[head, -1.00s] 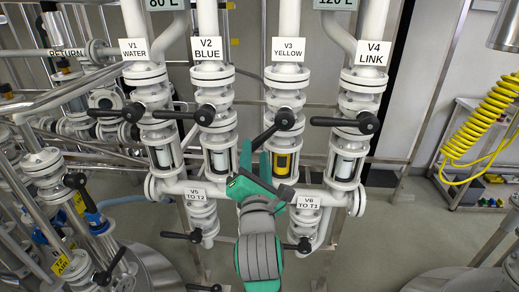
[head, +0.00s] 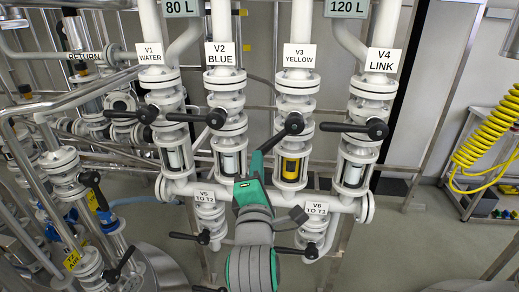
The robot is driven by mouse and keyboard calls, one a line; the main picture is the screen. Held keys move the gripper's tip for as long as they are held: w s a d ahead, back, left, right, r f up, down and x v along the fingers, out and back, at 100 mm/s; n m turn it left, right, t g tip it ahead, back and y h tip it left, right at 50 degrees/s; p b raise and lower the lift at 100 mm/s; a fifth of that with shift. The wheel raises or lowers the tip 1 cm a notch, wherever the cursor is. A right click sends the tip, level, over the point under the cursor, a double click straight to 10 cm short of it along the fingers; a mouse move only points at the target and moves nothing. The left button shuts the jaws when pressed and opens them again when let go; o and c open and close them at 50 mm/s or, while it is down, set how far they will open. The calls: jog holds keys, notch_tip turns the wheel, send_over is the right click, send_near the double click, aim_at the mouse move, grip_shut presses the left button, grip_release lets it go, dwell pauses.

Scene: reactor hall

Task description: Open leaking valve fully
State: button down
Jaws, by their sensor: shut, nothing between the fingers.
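Valve V3, labelled YELLOW (head: 299,55), has a black lever (head: 292,124) that slants down and to the left from its round hub. The lever's lower end meets or passes behind my gripper, so I cannot tell whether they touch. Below it is a sight glass with yellow inside (head: 290,170). My gripper (head: 262,150) is green, shut and empty, just left of V3. The levers of V1 (head: 147,114), V2 (head: 214,118) and V4 (head: 376,129) lie roughly level, pointing left. Their sight glasses look pale. No drip is visible, so the frames do not show which valve leaks.
Lower valves V5 (head: 204,198) and V6 (head: 316,209) stand below a horizontal pipe, V6 close to my arm. Pipework with more black levers crowds the left. A coiled yellow hose (head: 485,140) hangs at the right.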

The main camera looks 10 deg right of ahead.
aim_at(278, 136)
jog(key=s+a+r+m, duration=0.2)
jog(key=a+r+m, duration=0.1)
jog(key=m, duration=0.9)
jog(key=f+x, duration=0.1)
jog(key=x, duration=0.9)
jog(key=shift+s+d+f+h, duration=0.3)
jog(key=shift+s+d+f, duration=0.7)
jog(key=shift+d+f, duration=0.15)
jog(key=shift+d+r, duration=0.1)
